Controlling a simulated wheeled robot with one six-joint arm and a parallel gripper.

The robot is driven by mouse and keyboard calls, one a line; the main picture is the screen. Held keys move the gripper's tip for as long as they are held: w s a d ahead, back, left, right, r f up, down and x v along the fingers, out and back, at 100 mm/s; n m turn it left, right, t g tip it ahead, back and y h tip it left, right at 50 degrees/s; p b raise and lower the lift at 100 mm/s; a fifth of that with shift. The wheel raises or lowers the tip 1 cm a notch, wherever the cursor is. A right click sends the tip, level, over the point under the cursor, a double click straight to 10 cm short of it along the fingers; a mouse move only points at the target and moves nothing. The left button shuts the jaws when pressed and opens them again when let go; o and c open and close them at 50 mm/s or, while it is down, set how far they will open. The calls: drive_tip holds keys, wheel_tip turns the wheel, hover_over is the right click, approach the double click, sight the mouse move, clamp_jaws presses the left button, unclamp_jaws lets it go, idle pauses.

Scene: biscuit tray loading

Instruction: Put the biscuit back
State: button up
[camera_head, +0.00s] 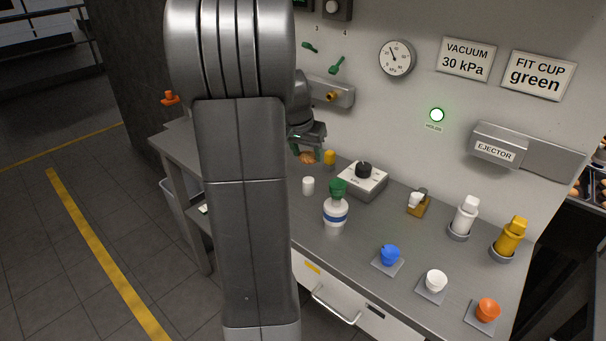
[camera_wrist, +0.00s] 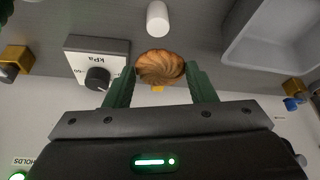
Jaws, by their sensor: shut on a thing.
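My gripper (camera_head: 308,138) is shut on a round golden-brown biscuit (camera_head: 306,158), held above the bench at its far left part. In the wrist view the ridged biscuit (camera_wrist: 160,67) sits between the two green fingers of my gripper (camera_wrist: 161,75), near their tips. A pale grey tray (camera_wrist: 283,50) shows at the top right of the wrist view, apart from the biscuit; it is empty where visible. My arm hides part of the bench in the head view.
Near my gripper stand a white cylinder (camera_head: 308,186), a yellow piece (camera_head: 330,157) and a dial box (camera_head: 362,180). A green-capped bottle (camera_head: 335,212) stands closer. Blue (camera_head: 390,254), white (camera_head: 435,281) and orange (camera_head: 487,310) cups sit at the front right. A green lamp (camera_head: 437,115) glows.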

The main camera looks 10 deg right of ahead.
sight(309, 179)
drive_tip(key=shift+f, duration=3.45)
drive_tip(key=shift+f, duration=0.2)
drive_tip(key=o, duration=0.7)
drive_tip(key=shift+r, duration=0.1)
drive_tip(key=shift+c, duration=0.2)
drive_tip(key=shift+r, duration=0.2)
drive_tip(key=v, duration=1.2)
drive_tip(key=shift+f, duration=0.15)
